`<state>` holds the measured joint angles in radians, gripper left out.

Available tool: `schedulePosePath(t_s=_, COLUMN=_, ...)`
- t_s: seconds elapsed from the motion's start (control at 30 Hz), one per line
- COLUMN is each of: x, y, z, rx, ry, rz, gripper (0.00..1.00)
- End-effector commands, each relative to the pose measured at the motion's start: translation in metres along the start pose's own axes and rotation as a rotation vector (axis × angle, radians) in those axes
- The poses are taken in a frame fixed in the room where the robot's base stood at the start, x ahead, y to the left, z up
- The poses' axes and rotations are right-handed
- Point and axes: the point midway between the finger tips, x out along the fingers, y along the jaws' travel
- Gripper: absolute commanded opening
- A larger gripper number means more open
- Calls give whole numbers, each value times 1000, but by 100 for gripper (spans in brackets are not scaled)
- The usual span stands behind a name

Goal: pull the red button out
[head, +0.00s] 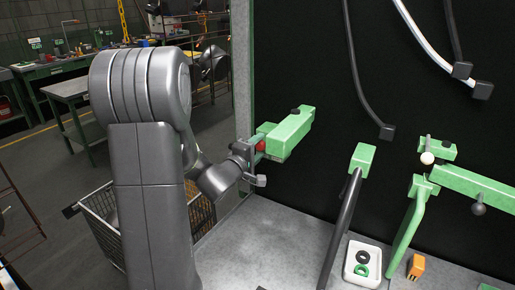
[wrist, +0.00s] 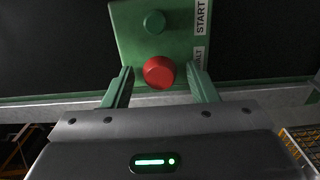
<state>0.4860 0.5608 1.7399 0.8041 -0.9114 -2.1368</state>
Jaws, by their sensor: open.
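The red button (wrist: 159,72) is a round red knob on a green panel (wrist: 125,30), below a green button (wrist: 154,22) and beside a white label in the wrist view. My gripper (wrist: 162,84) is open, with one green finger on each side of the red button; I cannot tell whether either finger touches it. In the head view the red button (head: 260,146) shows as a small red patch on the side of a green box (head: 289,134), with my gripper (head: 254,155) right at it. The rest of the button is hidden there.
A white tray (head: 350,272) holds rings, and an orange block (head: 416,267) lies nearby. Cables hang against the black panel behind.

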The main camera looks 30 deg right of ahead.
Motion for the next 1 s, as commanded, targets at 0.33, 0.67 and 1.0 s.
schedulePosePath(t_s=0.33, x=0, y=0, z=0, rx=0, ry=0, rz=0, gripper=21)
schedulePosePath(t_s=0.67, x=-9, y=2, z=0, rx=-1, ry=1, rz=-2, gripper=0)
schedulePosePath(t_s=1.0, x=-17, y=-1, z=0, rx=-1, ry=-1, rz=-2, gripper=36)
